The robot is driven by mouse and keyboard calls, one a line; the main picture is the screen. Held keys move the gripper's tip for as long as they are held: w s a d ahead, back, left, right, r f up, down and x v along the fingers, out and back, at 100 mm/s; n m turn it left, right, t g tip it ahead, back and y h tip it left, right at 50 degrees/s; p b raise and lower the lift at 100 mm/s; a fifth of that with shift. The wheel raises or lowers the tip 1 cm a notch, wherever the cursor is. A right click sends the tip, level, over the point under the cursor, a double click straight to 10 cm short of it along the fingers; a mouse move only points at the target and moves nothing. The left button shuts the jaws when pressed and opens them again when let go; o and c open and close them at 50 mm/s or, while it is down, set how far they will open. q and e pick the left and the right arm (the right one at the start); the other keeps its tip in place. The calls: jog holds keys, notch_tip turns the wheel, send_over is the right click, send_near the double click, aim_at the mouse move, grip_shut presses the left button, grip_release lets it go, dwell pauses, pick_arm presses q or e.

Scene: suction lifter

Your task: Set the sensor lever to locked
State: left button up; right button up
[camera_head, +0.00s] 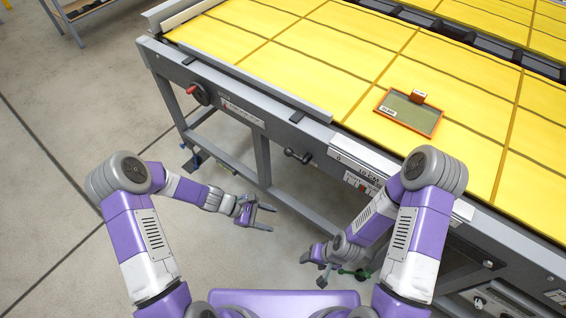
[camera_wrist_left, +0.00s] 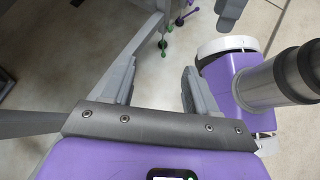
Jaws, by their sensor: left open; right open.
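A red-handled rotary switch (camera_head: 197,92) sits on the grey side of the long yellow-topped table. A dark crank-like handle (camera_head: 297,155) sticks out from the same side, further right. I cannot tell which of these, if either, is the sensor lever, and no locked mark is readable. My left gripper (camera_head: 268,218) is open and empty, in front of the table and below the handle, touching nothing. Its spread fingers also show in the left wrist view (camera_wrist_left: 157,80). My right gripper (camera_head: 313,266) is low in front of the table, apart from its side; its fingers are small in view.
An orange-rimmed tray (camera_head: 410,112) lies on the yellow tabletop (camera_head: 290,55). Grey table legs (camera_head: 262,158) and small coloured knobs (camera_wrist_left: 163,44) are low under the table. The floor (camera_head: 60,200) to the left is clear.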

pick_arm(q)
jog(key=w+a+r+n+t+h+b, duration=0.1)
jog(key=w+r+n+t+h+b, duration=0.15)
jog(key=w+r, duration=0.35)
jog(key=w+a+r+n+t+h+b, duration=0.1)
jog(key=w+r+n+t+h, duration=0.35)
jog(key=w, duration=0.45)
jog(key=b+x, duration=0.1)
jog(key=x, duration=0.6)
jog(key=shift+y, duration=0.3)
pick_arm(e)
jog(key=shift+f, duration=2.95)
pick_arm(q)
jog(key=shift+w, duration=0.1)
jog(key=shift+c, duration=0.4)
grip_shut()
